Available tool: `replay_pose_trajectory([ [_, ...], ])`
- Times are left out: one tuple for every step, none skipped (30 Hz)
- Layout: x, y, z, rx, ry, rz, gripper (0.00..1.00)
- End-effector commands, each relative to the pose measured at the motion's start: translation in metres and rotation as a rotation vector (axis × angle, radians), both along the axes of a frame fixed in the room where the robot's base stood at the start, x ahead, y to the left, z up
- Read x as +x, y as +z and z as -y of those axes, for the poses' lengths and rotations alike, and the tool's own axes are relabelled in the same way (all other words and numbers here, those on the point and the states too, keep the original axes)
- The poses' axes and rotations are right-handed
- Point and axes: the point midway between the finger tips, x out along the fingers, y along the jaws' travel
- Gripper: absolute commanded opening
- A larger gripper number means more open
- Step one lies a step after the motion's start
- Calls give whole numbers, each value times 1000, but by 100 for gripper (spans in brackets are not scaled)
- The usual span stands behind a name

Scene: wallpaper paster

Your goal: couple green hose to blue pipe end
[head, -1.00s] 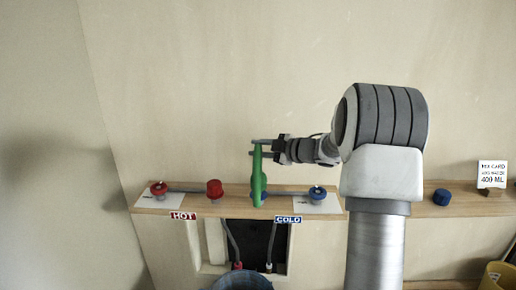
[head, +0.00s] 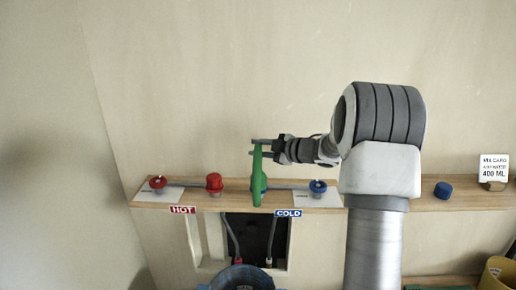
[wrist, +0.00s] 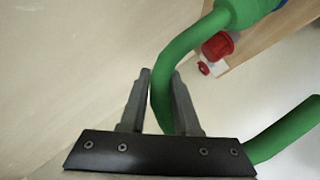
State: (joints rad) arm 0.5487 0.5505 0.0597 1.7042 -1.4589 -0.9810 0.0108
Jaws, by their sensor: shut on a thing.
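The green hose (head: 257,175) is a curved loop above the wooden ledge, with a wider green end piece. My gripper (head: 257,147) is shut on the hose near the top of its bend; in the wrist view the hose (wrist: 162,88) passes between the fingers. The wide end (wrist: 240,10) is at the blue pipe end on the cold side. A little blue (wrist: 281,4) shows beside the wide end in the wrist view. In the head view the green covers the blue pipe end, so I cannot tell how firmly they are seated.
A blue valve knob (head: 318,186) stands right of the hose on the ledge (head: 420,204). A red cap (head: 214,181) and red knob (head: 158,182) stand left. A loose blue cap (head: 443,190) lies farther right. A dark blue bucket (head: 242,278) is below.

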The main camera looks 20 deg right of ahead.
Motion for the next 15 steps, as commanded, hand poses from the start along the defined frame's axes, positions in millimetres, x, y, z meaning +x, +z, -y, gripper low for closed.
replay_pose_trajectory([
  [0,-2,0,0,0,0,0],
  [0,-2,0,0,1,-1,0],
  [0,-2,0,0,1,-1,0],
  [0,-2,0,0,1,-1,0],
  [0,-2,0,-1,0,-1,0],
  [0,-3,0,-1,0,-2,0],
  [0,-3,0,-1,0,-2,0],
  [0,-3,0,0,0,-2,0],
  [0,-3,0,0,1,-3,0],
  [0,-3,0,0,1,-3,36],
  [0,-4,0,-1,0,-4,41],
  [0,-4,0,-1,0,-4,48],
  [0,-3,0,0,1,-3,54],
  [0,-3,0,0,1,-3,59],
  [0,-3,0,0,1,-3,65],
])
